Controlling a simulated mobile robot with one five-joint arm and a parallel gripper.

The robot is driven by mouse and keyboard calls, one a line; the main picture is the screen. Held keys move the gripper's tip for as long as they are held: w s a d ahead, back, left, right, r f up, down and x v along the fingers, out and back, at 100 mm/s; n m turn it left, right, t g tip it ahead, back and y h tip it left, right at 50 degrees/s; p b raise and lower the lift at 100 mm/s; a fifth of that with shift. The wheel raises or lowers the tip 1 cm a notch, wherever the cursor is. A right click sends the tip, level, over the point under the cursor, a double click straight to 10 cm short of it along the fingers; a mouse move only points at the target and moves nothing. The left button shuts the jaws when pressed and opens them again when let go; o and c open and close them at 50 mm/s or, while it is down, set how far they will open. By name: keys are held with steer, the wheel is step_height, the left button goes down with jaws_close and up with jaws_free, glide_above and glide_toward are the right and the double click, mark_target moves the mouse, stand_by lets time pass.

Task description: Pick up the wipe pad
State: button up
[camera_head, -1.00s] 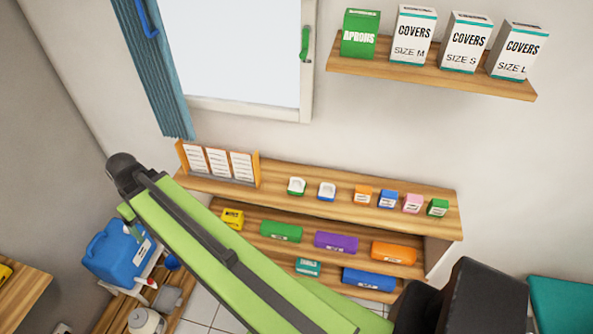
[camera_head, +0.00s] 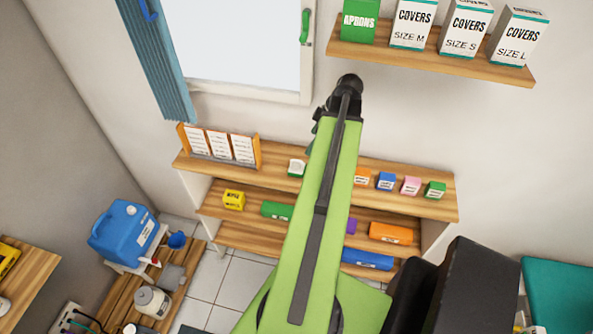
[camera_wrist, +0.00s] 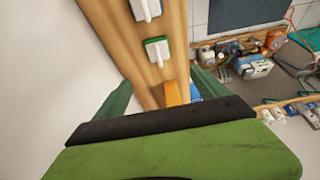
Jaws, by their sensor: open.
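I cannot tell for sure which thing is the wipe pad. Two small white-topped pads with handle-like ridges lie on the upper shelf board: a green-edged one (camera_head: 297,168), also in the wrist view (camera_wrist: 158,51), and a blue-edged one (camera_wrist: 146,9) at that view's top edge. In the head view my arm hides the blue-edged one. A yellow box (camera_head: 234,200) with an unclear label stands on the board below. My gripper (camera_wrist: 163,92) is open and empty; its green fingers show either side of the wooden board in the wrist view. The head view mostly hides it behind my arm.
Orange (camera_head: 362,176), blue (camera_head: 386,181), pink (camera_head: 411,186) and green (camera_head: 435,190) boxes stand along the upper board (camera_head: 452,208). A card holder (camera_head: 219,147) stands at its left end. The wall shelf (camera_head: 432,62) with large boxes is above right.

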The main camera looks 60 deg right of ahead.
steer(key=b, duration=1.1)
glide_above(295, 166)
steer(key=s, duration=0.2)
steer(key=f, duration=1.1)
steer(key=shift+s+d+f, duration=0.15)
steer(key=shift+d+f, duration=0.05)
steer(key=shift+f, duration=0.05)
steer(key=shift+f+b, duration=0.1)
steer(key=shift+b, duration=0.2)
steer(key=b+x, duration=0.4)
steer(key=x, duration=0.1)
steer(key=shift+w+b, duration=0.2)
steer(key=shift+b, duration=0.15)
steer(key=shift+c, duration=0.4)
steer(key=c, duration=1.4)
steer(key=shift+o, duration=0.2)
step_height(295, 166, up, 11)
steer(key=p, duration=1)
steer(key=shift+f+p, duration=0.2)
steer(key=shift+p, duration=0.15)
steer(key=shift+f, duration=0.1)
